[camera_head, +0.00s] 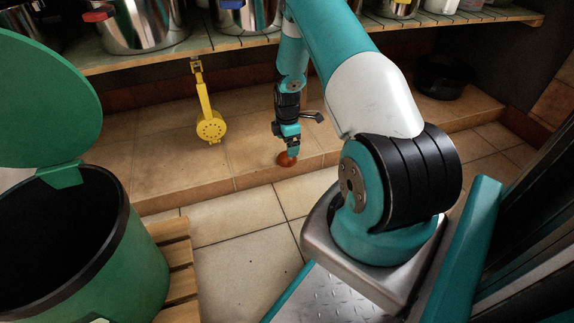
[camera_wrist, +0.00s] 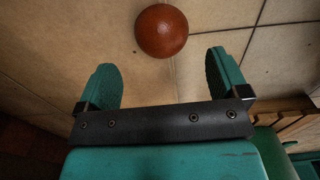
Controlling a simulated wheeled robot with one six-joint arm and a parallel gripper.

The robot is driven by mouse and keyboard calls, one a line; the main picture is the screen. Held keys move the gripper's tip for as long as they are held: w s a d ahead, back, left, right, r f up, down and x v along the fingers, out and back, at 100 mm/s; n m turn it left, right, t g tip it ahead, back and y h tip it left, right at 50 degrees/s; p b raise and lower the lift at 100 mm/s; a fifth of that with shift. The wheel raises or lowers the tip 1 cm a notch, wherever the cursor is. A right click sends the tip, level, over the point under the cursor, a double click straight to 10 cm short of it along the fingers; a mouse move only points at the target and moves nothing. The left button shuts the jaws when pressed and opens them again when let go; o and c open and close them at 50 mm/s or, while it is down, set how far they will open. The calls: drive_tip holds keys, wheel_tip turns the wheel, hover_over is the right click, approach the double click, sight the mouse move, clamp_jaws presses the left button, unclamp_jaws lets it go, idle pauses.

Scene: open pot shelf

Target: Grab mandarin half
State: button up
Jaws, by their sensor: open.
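The mandarin half (camera_head: 286,159) is a small orange-red rounded piece on the tiled ledge under the shelf, near the ledge's front edge. In the wrist view it shows as a round, smooth orange-brown dome (camera_wrist: 162,31), at the top centre. My gripper (camera_head: 293,150) is just above it in the head view and partly covers it. In the wrist view my gripper (camera_wrist: 165,80) has its two teal fingers wide apart with nothing between them. The mandarin half lies beyond the fingertips, roughly centred between them.
A yellow strainer-like utensil (camera_head: 211,127) hangs from the shelf (camera_head: 235,43), which holds metal pots. A green bin (camera_head: 140,262) with its lid up stands at left beside wooden slats (camera_head: 177,272). A dark pot (camera_head: 443,76) sits at back right. The ledge around the mandarin half is clear.

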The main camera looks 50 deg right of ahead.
sight(283, 160)
drive_tip(key=shift+a+f+b, duration=0.15)
drive_tip(key=shift+f+b, duration=2.55)
drive_tip(key=shift+f, duration=0.4)
drive_tip(key=shift+r, duration=0.1)
drive_tip(key=c, duration=1)
